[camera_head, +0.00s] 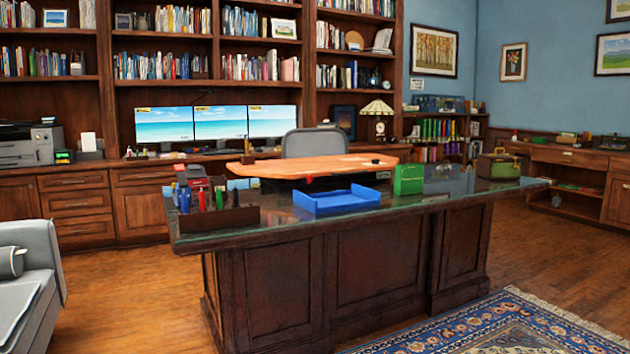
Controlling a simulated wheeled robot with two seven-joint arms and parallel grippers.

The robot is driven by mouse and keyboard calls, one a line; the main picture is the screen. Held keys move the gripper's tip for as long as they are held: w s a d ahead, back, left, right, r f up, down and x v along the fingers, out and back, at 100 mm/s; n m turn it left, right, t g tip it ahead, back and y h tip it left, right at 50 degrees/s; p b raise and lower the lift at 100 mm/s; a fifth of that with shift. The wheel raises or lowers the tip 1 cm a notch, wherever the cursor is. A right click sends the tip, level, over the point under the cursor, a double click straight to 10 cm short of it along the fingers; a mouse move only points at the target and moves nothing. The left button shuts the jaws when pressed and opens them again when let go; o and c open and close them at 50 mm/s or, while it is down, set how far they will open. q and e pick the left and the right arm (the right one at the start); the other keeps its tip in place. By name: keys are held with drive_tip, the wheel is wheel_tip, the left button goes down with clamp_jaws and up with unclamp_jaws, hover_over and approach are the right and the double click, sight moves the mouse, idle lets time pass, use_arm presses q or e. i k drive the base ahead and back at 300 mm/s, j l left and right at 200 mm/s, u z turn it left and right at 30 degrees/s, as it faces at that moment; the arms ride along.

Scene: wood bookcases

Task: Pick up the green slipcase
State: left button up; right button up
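A bright green box-shaped case (408,179), which looks like the green slipcase, stands on the dark glossy top of the large wooden desk (290,230). It is right of the blue tray, near the right end of the raised wooden board. Its front face is towards me and nothing hides it. Neither of my grippers shows in the head view.
On the desk are a blue tray (336,199), a dark organiser (220,217) with several coloured items, an orange-brown wooden board (318,165) and an olive-green case (499,165). A grey sofa (40,262) is at left. A patterned rug (490,326) and open wood floor lie in front.

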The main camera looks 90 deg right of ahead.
sight(408, 178)
drive_tip(key=z, duration=3.7)
drive_tip(key=k+j, duration=0.1)
drive_tip(key=j, duration=0.25)
drive_tip(key=k+j, duration=0.1)
drive_tip(key=j, duration=0.25)
drive_tip(key=k+j, duration=0.1)
drive_tip(key=j, duration=0.2)
drive_tip(key=k+j, duration=0.1)
drive_tip(key=j, duration=0.25)
